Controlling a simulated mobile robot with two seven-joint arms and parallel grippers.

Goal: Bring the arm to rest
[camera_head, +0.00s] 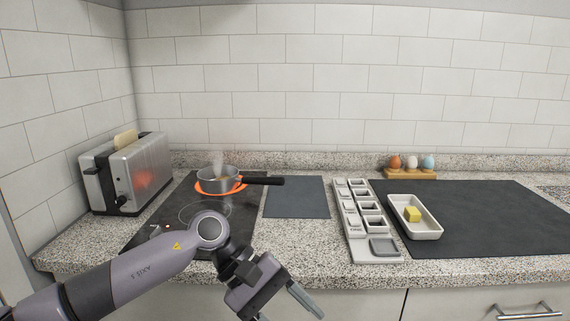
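My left arm (150,270) comes in from the lower left, in front of the hob and counter edge. My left gripper (291,312) hangs low at the bottom of the picture, pointing down and to the right. Its two fingers stand apart and nothing shows between them, though the lower finger is partly cut off by the picture's edge. It touches none of the things on the counter. My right arm and gripper are out of view.
A steaming pot (217,184) sits on a glowing ring of the black hob (238,212). A toaster (128,175) with bread stands left. A compartmented grey tray (358,240), a white dish (428,232) with butter (412,214) and an egg rack (410,174) stand right. The grey mat (296,198) is bare.

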